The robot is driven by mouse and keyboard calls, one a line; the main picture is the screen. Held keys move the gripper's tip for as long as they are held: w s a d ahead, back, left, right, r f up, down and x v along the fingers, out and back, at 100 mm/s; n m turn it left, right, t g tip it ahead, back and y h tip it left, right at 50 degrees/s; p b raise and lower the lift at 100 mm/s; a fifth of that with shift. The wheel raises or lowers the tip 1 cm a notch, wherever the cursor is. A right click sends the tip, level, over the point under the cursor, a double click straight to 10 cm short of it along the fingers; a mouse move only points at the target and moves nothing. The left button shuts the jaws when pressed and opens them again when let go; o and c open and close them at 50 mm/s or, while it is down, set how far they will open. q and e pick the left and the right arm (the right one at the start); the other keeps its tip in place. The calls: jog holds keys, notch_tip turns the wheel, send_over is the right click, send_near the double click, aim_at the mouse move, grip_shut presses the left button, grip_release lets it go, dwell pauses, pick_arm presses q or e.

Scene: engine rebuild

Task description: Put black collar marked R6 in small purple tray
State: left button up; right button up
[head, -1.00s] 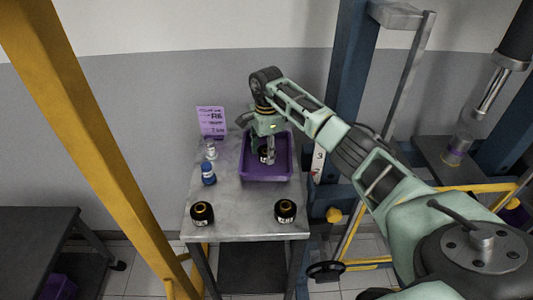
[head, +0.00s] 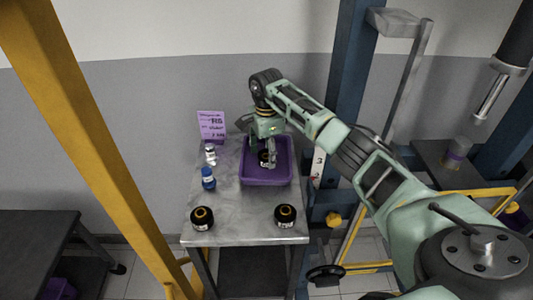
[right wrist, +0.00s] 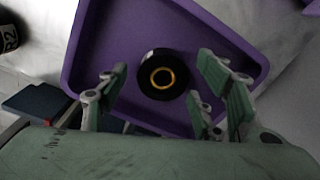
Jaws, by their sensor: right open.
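A black collar with a gold ring (head: 263,155) sits in the small purple tray (head: 268,183) on the grey table. It also shows in the right wrist view (right wrist: 162,75), resting on the tray floor; its marking cannot be read. My right gripper (head: 270,158) is lowered into the tray. In the right wrist view its fingers (right wrist: 163,68) are open, one on either side of the collar, with gaps between. My left gripper is not in view.
Two other black collars stand at the table's front left (head: 202,218) and front right (head: 285,215). A blue bottle (head: 208,178), a small white bottle (head: 210,153) and a purple sign (head: 211,126) are left of the tray. A blue post (head: 345,110) rises right of the table.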

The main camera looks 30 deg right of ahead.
aim_at(267, 156)
notch_tip(267, 156, up, 7)
jog(key=p, duration=0.3)
jog(key=shift+f, duration=0.1)
jog(key=shift+f, duration=0.1)
